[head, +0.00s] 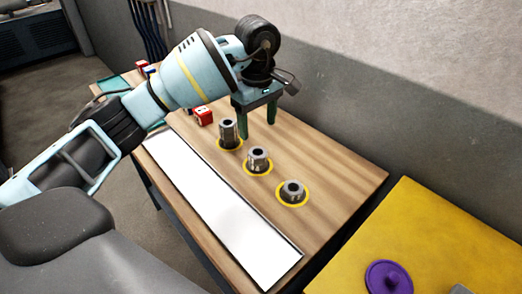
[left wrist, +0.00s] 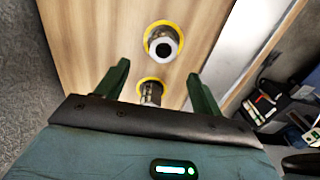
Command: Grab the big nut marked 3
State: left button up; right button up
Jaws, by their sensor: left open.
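Three grey metal nuts stand in a row on yellow rings on the wooden table: a tall one (head: 228,133), a middle one (head: 258,159) and a low one (head: 292,191). No number can be read on any of them. My left gripper (head: 257,122) is open and empty, fingers pointing down, just behind and right of the tall nut. In the left wrist view, one nut (left wrist: 150,93) shows between the open fingers (left wrist: 158,75), its lower part cut off by the gripper body. Another nut (left wrist: 164,45) stands beyond the fingertips. My right gripper is not in view.
A long white panel (head: 215,205) lies along the table's front edge. A red block (head: 203,116) sits left of the tall nut. A grey wall (head: 400,130) rises behind. A yellow surface (head: 430,230) at right holds a purple disc with a knob (head: 388,279). The table's right end is clear.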

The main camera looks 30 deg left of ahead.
aim_at(257, 151)
pick_arm(q)
jog(key=shift+s+f, duration=0.1)
jog(key=shift+f, duration=1.55)
notch_tip(257, 151, down, 3)
jog(key=shift+s+f+p, duration=0.1)
jog(key=shift+s+p, duration=0.05)
jog(key=shift+p, duration=0.3)
jog(key=shift+f, duration=0.55)
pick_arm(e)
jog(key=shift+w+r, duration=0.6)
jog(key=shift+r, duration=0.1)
pick_arm(q)
jog(key=shift+c, duration=0.2)
jog(key=c, duration=1.2)
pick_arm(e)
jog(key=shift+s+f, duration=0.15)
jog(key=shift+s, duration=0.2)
pick_arm(q)
jog(key=shift+o, duration=0.2)
